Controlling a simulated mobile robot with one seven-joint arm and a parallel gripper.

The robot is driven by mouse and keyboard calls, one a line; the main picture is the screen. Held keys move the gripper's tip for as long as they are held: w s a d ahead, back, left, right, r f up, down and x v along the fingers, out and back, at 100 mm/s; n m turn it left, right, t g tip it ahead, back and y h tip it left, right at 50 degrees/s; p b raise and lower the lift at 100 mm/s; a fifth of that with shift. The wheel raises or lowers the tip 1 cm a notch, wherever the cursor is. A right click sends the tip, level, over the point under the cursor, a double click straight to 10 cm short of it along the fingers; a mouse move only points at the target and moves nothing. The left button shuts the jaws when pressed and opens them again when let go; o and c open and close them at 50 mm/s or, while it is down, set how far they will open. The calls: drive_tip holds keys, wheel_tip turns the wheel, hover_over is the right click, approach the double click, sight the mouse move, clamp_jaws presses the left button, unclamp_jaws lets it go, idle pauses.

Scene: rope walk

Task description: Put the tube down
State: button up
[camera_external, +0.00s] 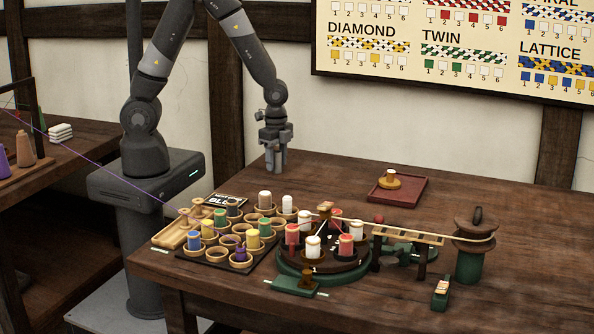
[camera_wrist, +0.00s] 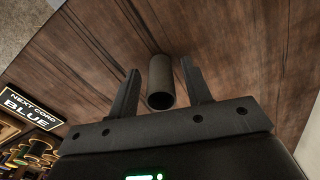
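The tube (camera_wrist: 160,82) is a short dark grey-brown hollow cylinder, its open end facing the wrist camera. It lies between the two fingers of my gripper (camera_wrist: 160,88), with a visible gap on each side, so the fingers are open around it and do not appear to touch it. In the external view my gripper (camera_external: 277,162) points down at the back left edge of the wooden table (camera_external: 480,215). The tube is hard to tell from the fingers there. I cannot tell for sure whether its lower end touches the table.
A dark tray of bobbins in wooden rings (camera_external: 213,262) and a round green-based bobbin stand (camera_external: 325,276) are in front of my gripper. A red tray (camera_external: 413,195) with a spool lies to the right. A "NEXT CORD BLUE" sign (camera_wrist: 27,108) stands nearby. The table around the tube is bare.

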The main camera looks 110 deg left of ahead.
sight(276, 152)
wheel_tip(276, 152, up, 13)
drive_tip(key=shift+f, duration=0.2)
idle(0.6)
drive_tip(key=s+d+r+n+t, duration=0.1)
drive_tip(key=s+d+r+t, duration=0.1)
drive_tip(key=s+d+r, duration=0.4)
drive_tip(key=s+d+r+n+t, duration=0.2)
drive_tip(key=s+d+r, duration=0.3)
drive_tip(key=d+r, duration=0.4)
drive_tip(key=shift+s+d+t, duration=0.4)
drive_tip(key=shift+d+t, duration=0.4)
drive_tip(key=shift+d, duration=1)
drive_tip(key=shift+r, duration=0.1)
